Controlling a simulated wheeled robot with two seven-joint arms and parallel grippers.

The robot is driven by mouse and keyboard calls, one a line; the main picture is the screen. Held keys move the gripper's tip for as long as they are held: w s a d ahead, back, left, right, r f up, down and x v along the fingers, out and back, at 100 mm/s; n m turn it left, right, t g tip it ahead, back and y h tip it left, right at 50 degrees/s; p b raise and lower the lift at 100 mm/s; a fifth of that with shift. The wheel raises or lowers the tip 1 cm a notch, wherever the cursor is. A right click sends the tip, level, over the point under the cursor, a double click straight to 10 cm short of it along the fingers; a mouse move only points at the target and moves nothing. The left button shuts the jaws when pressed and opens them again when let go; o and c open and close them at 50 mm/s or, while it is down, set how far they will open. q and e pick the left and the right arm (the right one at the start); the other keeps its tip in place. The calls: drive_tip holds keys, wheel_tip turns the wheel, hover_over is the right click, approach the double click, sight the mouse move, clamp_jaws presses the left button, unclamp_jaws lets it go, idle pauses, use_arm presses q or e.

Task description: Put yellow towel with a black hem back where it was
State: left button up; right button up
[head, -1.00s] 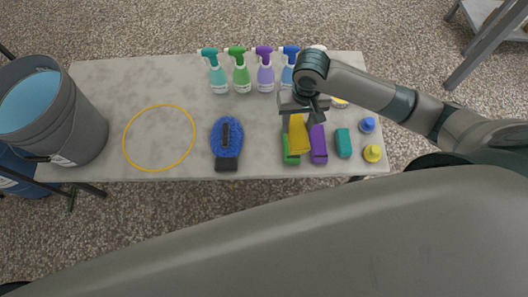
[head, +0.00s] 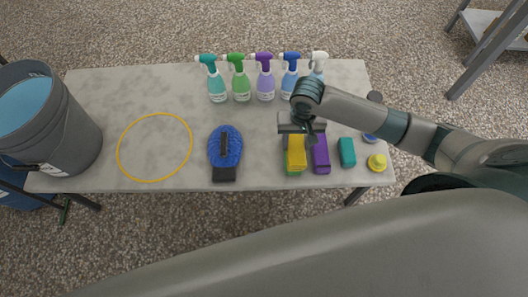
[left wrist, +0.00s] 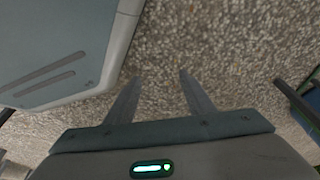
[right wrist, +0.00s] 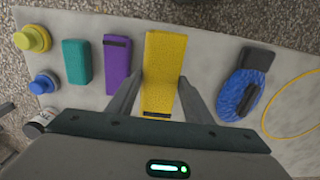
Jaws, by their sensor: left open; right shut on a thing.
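The yellow towel (head: 296,151) is a folded block; its black hem shows at the near end in the right wrist view (right wrist: 164,75). My right gripper (head: 299,133) is shut on the towel, with a finger on each side. In the head view the towel covers most of a green towel (head: 293,172), whose edge shows just below it. I cannot tell whether the two touch. A purple towel (head: 320,154) lies just to the right. My left gripper (left wrist: 160,80) is open and empty above the gravel floor, seen only in the left wrist view.
A blue wash mitt (head: 225,148) and a yellow ring (head: 155,147) lie left. Several spray bottles (head: 240,84) line the back. A grey bucket (head: 60,130) stands at the left end.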

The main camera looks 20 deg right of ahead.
drive_tip(key=w+a+f, duration=0.1)
drive_tip(key=a+f, duration=0.1)
drive_tip(key=w+a+f, duration=0.2)
drive_tip(key=a, duration=0.1)
drive_tip(key=w+a+f, duration=0.1)
drive_tip(key=w+a, duration=0.1)
drive_tip(key=a, duration=0.1)
drive_tip(key=shift+a+f+b, duration=0.2)
drive_tip(key=shift+f+b, duration=0.15)
drive_tip(key=shift+f, duration=0.05)
drive_tip(key=shift+w+a+f, duration=0.15)
drive_tip(key=shift+a, duration=0.05)
drive_tip(key=shift+f, duration=2.05)
use_arm(q)
drive_tip(key=shift+a+r, duration=0.3)
drive_tip(key=shift+s+g, duration=0.2)
drive_tip(key=shift+g, duration=0.1)
use_arm(e)
drive_tip(key=shift+f, duration=0.1)
